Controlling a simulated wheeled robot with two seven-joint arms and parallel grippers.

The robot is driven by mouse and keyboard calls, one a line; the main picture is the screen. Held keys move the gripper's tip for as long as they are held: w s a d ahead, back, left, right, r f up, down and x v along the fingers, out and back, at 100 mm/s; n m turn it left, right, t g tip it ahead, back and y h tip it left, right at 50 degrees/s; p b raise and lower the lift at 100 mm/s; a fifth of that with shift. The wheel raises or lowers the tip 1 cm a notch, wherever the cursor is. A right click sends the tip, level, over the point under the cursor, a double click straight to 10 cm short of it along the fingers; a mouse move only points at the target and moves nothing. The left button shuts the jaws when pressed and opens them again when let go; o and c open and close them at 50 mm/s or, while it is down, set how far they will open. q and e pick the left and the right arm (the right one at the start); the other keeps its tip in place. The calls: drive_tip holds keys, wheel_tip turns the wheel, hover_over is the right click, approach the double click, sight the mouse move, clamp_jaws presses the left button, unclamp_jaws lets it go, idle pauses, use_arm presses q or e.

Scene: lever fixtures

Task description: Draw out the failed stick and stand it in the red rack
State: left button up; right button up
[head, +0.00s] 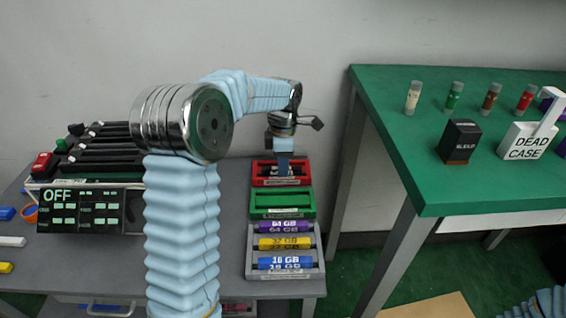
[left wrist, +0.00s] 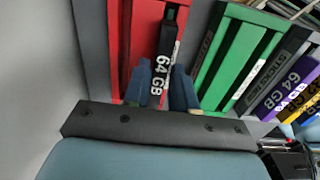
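My left gripper (head: 284,176) points down over the red rack (head: 258,166) on the grey table. In the left wrist view its two fingers (left wrist: 168,88) lie close along both sides of a black stick marked 64 GB (left wrist: 165,58), with no clear gap showing. The stick is at the red rack (left wrist: 143,40); its far end is against the rack's dark slot, and how deep it sits is hidden. The machine (head: 92,208) at the left shows OFF and has several black sticks or levers on top. My right gripper is not in view.
A green rack (head: 282,213) lies just in front of the red one. A grey tray (head: 251,268) holds purple, yellow and blue labelled sticks. A green-topped table (head: 400,165) at the right carries vials, a black box (head: 459,141) and a white DEAD CASE (head: 524,142).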

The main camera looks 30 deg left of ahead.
use_arm(q)
drive_tip(key=o, duration=0.3)
drive_tip(key=shift+r, duration=0.1)
wheel_tip(320, 180, up, 14)
drive_tip(key=p, duration=0.1)
drive_tip(key=shift+f+p, duration=0.2)
drive_tip(key=shift+p, duration=0.1)
drive_tip(key=shift+s, duration=0.1)
idle(0.3)
